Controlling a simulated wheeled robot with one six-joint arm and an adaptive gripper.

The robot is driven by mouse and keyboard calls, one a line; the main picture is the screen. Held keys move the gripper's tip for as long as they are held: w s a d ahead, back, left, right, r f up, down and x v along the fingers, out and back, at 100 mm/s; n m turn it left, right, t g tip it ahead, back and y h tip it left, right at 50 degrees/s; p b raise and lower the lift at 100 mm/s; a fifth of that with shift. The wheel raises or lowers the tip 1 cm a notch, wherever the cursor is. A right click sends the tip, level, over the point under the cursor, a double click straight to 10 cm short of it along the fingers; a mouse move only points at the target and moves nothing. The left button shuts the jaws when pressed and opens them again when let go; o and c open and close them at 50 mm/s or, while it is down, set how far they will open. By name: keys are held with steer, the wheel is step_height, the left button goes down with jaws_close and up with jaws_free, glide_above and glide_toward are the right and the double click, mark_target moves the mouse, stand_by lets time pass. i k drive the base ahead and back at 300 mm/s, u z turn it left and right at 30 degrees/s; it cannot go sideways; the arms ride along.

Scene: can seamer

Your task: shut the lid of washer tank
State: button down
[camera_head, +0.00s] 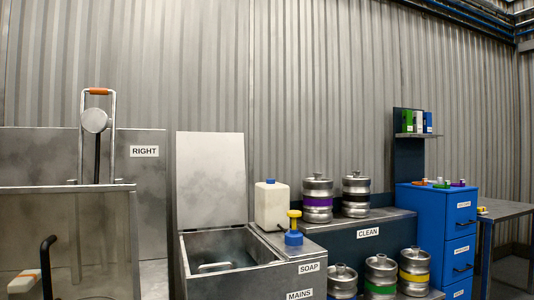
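An open steel tank (186,262) stands left of centre, and I take it to be the washer tank. Its flat metal lid (210,180) stands up nearly vertical at the tank's back edge, wide open. Inside the tank a light-coloured bar or handle (214,267) shows; the bottom is not clear. Labels on the front right read SOAP (309,268) and MAINS (299,295). My gripper is not in this view.
A white jug (271,205) and a blue bottle with yellow top (293,230) stand right of the tank. Kegs (317,200) sit on the CLEAN bench (390,216). A steel station marked RIGHT (145,151) with a tall handle (98,92) stands left. Blue drawers (440,215) are right.

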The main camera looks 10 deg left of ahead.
mark_target(210, 167)
steer(key=z, duration=0.6)
steer(key=i, duration=2.8)
steer(key=u, duration=1.3)
steer(key=i, duration=0.85)
steer(key=u, duration=0.95)
steer(key=i, duration=0.2)
steer(key=u, duration=0.2)
